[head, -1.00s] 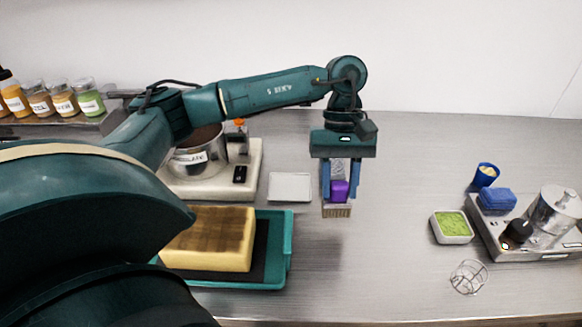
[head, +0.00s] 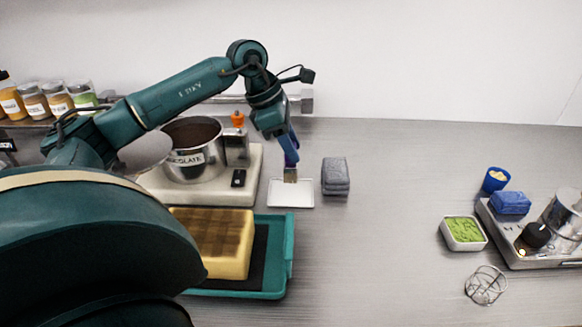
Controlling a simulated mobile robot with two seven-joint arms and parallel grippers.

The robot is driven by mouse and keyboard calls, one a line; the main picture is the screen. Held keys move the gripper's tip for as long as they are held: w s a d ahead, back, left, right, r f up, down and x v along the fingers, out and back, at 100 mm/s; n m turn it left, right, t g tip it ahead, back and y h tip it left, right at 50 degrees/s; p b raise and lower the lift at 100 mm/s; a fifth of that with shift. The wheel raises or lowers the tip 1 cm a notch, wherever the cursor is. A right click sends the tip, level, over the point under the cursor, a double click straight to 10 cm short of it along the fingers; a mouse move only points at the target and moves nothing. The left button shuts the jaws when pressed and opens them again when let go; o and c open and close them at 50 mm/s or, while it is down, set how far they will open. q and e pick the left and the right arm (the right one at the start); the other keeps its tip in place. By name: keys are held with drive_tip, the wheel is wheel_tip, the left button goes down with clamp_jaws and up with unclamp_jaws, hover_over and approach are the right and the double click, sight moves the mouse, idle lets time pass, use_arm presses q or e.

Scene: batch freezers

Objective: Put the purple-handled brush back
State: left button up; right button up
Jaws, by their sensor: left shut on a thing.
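The purple-handled brush (head: 290,174) is in my left gripper (head: 288,158), with its pale bristles pointing down. My left gripper is shut on its handle, which is mostly hidden by the fingers. The bristles are over or just at the back part of a small white rectangular tray (head: 291,195). I cannot tell whether they touch it. My right gripper is not in view.
A chocolate pot (head: 192,150) on a pale base stands left of the white tray. A grey folded cloth (head: 335,176) lies close to its right. A teal tray (head: 289,245) with a yellow block (head: 226,243) is in front. The middle right counter is clear.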

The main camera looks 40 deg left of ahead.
use_arm(q)
drive_tip(key=shift+f, duration=2.4)
drive_tip(key=shift+f, duration=0.15)
drive_tip(key=o, duration=0.9)
drive_tip(key=v, duration=1.2)
drive_tip(key=shift+d, duration=0.1)
